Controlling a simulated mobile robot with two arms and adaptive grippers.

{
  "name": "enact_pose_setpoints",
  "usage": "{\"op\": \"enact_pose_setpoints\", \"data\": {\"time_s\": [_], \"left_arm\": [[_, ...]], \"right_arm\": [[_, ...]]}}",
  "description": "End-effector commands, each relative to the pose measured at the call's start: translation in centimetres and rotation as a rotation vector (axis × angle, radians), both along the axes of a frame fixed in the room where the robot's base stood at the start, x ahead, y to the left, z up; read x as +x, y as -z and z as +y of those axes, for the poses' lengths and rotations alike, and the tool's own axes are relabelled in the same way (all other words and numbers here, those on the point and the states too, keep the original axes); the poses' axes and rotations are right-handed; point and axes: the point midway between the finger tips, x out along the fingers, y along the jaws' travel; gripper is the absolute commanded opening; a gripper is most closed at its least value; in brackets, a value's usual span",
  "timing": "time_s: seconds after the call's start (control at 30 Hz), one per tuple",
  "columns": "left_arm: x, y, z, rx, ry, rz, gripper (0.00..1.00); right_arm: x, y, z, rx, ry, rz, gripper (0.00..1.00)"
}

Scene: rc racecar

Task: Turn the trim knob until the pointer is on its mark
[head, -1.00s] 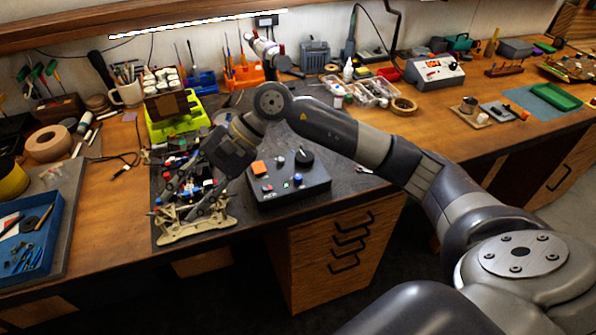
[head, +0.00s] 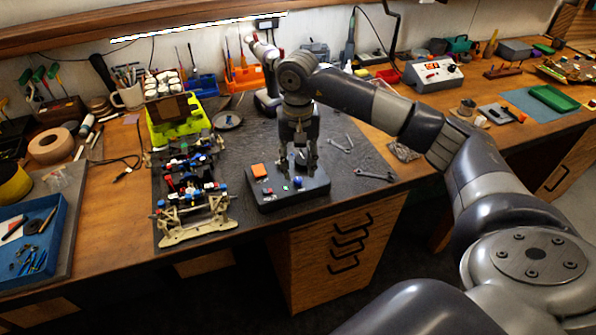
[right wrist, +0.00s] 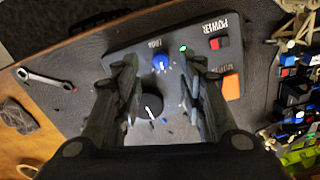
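The dark control box (head: 312,191) lies on the black mat at the bench front. In the right wrist view it carries a large black knob (right wrist: 151,106) with a white pointer line, with small marks beside it. A smaller blue knob (right wrist: 161,63) also has a white line; which knob is labelled trim is not legible. My right gripper (head: 298,164) points down over the box's rear part. In the right wrist view its open fingers stand on either side of the black knob, with visible gaps; contact cannot be seen. My left gripper is not in view.
The box also has an orange block (head: 259,171), a red switch (right wrist: 219,43) and a lit green lamp (right wrist: 183,48). An RC car chassis (head: 190,205) lies just left of the box. Wrenches (head: 375,175) lie on the mat to the right.

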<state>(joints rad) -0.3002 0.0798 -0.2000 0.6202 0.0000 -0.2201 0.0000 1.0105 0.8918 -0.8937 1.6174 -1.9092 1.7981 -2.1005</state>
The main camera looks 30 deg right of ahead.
Motion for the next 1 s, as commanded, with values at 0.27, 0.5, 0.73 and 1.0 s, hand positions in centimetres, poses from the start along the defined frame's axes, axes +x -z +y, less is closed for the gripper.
{"op": "enact_pose_setpoints", "data": {"time_s": [0.27,0.5,0.73,1.0], "left_arm": [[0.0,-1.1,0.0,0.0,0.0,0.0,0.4],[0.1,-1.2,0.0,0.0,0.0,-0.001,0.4],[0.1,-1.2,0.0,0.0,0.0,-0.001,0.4],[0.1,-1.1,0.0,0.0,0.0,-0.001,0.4]], "right_arm": [[-0.1,3.6,0.1,0.002,0.0,0.001,0.38],[0.0,4.3,0.1,0.001,0.0,-0.002,0.38],[0.0,4.2,0.1,0.001,-0.001,-0.002,0.15],[0.0,4.2,0.1,0.002,0.0,-0.001,0.0]]}}
